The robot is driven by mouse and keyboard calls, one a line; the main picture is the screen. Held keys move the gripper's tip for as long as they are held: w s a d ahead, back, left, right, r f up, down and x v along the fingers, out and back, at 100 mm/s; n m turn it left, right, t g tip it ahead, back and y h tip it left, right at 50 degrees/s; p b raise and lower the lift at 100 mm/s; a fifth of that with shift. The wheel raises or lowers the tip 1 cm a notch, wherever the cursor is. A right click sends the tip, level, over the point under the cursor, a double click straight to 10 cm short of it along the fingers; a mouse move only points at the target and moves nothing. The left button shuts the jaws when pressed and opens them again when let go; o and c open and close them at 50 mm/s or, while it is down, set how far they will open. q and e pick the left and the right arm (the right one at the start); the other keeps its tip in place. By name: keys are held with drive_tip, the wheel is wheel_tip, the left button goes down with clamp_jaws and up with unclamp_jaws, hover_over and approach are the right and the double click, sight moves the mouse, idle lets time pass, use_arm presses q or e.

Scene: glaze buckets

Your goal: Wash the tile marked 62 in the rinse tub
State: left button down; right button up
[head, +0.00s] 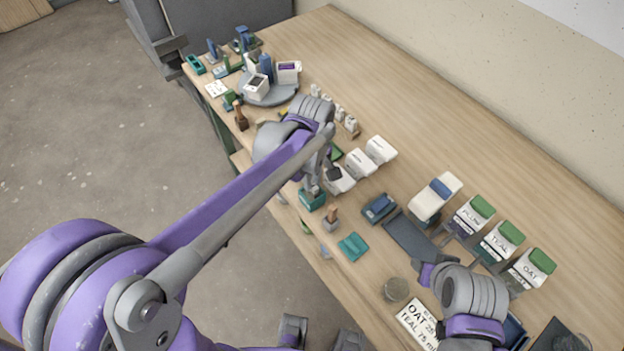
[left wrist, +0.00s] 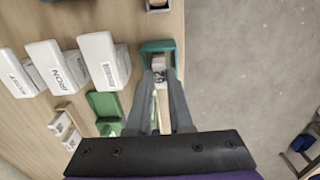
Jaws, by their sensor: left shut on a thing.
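My left gripper (head: 318,186) points down at the teal tub (head: 312,203) near the front edge of the table. In the left wrist view its fingers (left wrist: 160,84) are shut on a pale tile marked 62 (left wrist: 159,75). The tile's far end overlaps the opening of the teal tub (left wrist: 172,46); I cannot tell how deep it is. The tile is not clear in the head view.
White buckets, one marked IRON (left wrist: 70,66), stand beside the tub. Buckets with green lids marked PLUM (head: 470,215), TEAL (head: 497,242) and OAT (head: 528,268) stand at the right. A sign (head: 417,325) lies near my right arm. A grey turntable (head: 268,97) stands far left.

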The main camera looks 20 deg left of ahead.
use_arm(q)
drive_tip(key=shift+r+p, duration=1)
drive_tip(key=shift+r, duration=1)
use_arm(e)
drive_tip(key=shift+w+r, duration=0.25)
drive_tip(key=shift+r, duration=0.5)
drive_tip(key=shift+w+r, duration=0.2)
drive_tip(key=shift+r, duration=0.55)
use_arm(q)
drive_tip(key=shift+r+p, duration=0.8)
drive_tip(key=shift+r, duration=0.7)
use_arm(e)
drive_tip(key=shift+w+r, duration=0.25)
drive_tip(key=shift+r, duration=0.3)
drive_tip(key=shift+w+r, duration=0.25)
drive_tip(key=shift+r, duration=0.3)
drive_tip(key=shift+s, duration=0.15)
drive_tip(key=shift+f, duration=0.1)
